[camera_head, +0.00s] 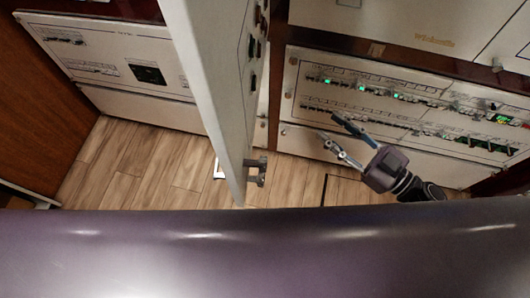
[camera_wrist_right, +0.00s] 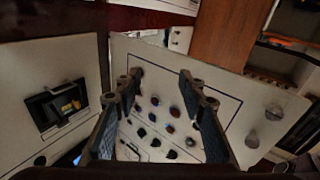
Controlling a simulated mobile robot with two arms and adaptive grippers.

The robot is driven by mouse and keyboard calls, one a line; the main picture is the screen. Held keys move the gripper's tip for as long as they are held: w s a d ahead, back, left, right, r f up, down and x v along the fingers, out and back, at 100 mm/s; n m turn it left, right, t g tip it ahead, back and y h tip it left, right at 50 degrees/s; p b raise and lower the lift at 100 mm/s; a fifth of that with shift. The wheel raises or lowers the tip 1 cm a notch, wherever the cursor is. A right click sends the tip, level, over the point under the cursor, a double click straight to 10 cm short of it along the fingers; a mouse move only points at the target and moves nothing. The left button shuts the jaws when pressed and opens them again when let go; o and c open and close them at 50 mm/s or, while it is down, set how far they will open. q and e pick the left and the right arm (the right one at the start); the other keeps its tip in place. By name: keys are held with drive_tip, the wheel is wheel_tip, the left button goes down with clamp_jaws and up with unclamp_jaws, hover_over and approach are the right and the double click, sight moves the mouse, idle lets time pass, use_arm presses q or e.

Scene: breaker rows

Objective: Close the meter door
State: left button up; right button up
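The meter door (camera_head: 207,75) is a white panel that stands swung open, seen nearly edge-on in the head view. Its right-hand face carries several dark round parts, and a dark bracket-like latch (camera_head: 257,170) sits at its lower end. My right gripper (camera_head: 328,124) is open and empty, to the right of the door and apart from it, in front of the breaker panel. In the right wrist view, the open fingers (camera_wrist_right: 158,80) point toward a white panel with round knobs (camera_wrist_right: 232,85), which looks like the door's face. My left gripper is not in view.
A breaker panel (camera_head: 390,92) with rows of switches and green lights is at the right. Another white panel (camera_head: 115,62) is at the left beside a brown wooden side (camera_head: 40,115). Wooden floor (camera_head: 150,170) shows between them. My own purple body fills the bottom.

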drive_tip(key=s+a+r+n+g+y, duration=0.4)
drive_tip(key=s+a+r+n+g, duration=0.15)
drive_tip(key=s+r, duration=0.3)
drive_tip(key=n+g+p, duration=0.2)
drive_tip(key=n+g, duration=0.1)
drive_tip(key=g, duration=0.2)
approach(265, 165)
drive_tip(key=a, duration=0.5)
drive_tip(key=w+a+p, duration=0.1)
drive_tip(key=a, duration=0.1)
drive_tip(key=a+f, duration=0.1)
drive_tip(key=a, duration=0.2)
drive_tip(key=shift+w, duration=0.4)
drive_tip(key=shift+c, duration=0.5)
clamp_jaws()
